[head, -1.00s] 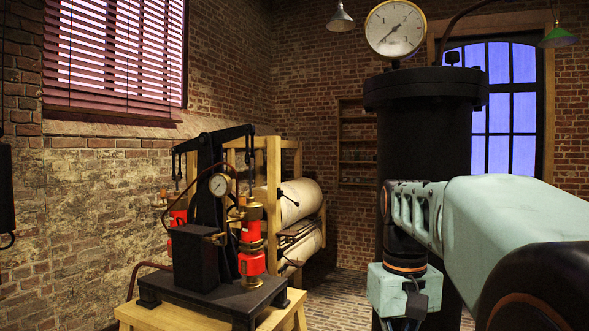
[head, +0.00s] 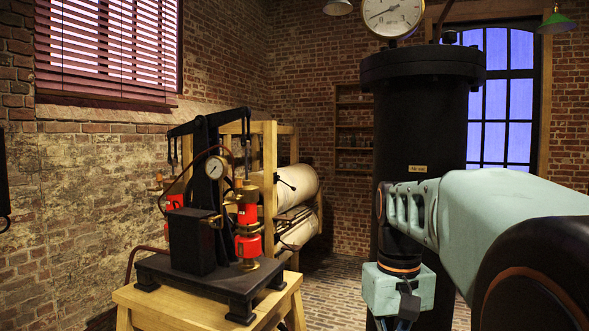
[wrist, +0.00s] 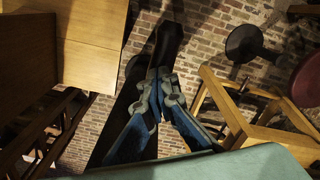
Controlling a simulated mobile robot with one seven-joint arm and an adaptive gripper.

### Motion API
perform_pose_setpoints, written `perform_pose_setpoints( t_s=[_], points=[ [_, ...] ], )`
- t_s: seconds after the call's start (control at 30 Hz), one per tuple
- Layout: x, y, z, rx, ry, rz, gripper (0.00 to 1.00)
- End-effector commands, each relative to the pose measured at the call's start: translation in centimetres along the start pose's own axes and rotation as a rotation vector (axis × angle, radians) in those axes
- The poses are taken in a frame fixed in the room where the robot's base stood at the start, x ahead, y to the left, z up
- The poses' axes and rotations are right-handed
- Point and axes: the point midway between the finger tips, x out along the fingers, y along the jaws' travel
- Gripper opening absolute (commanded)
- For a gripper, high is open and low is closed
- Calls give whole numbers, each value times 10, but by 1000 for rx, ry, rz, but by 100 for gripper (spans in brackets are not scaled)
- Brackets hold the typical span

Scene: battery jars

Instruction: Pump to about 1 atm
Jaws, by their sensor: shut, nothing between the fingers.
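The black pump (head: 192,238) stands on a wooden stand at left in the head view, with a rocker beam on top and red cylinders (head: 247,214) at its sides. A small round gauge (head: 215,167) sits on its front; its reading is too small to tell. A larger gauge (head: 393,14), cut by the top edge, stands on the tall black tank (head: 425,120); its needle points left and slightly down, its exact value unclear. My gripper (wrist: 160,78) is shut and empty in the wrist view, before a dark upright shape. In the head view its fingers cannot be made out.
My arm fills the right of the head view, in front of the tank. The wooden stand (head: 160,307) carries the pump. A wooden rack (head: 270,160) with pale rolls is behind it. Brick floor shows between rack and tank. The wrist view shows a wooden frame (wrist: 235,120) at right.

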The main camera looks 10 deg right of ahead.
Motion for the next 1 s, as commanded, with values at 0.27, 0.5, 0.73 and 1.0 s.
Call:
perform_pose_setpoints(
  t_s=[0.27, 0.5, 0.73, 1.0],
  points=[
    [-52, 0, 0, 0, 0, 0, 0],
    [-90, 0, 0, 0, 0, 0, 0],
    [-98, 0, 0, 0, -1, 0, 0],
    [-97, 0, 0, 0, 0, 0, 0]
  ],
)
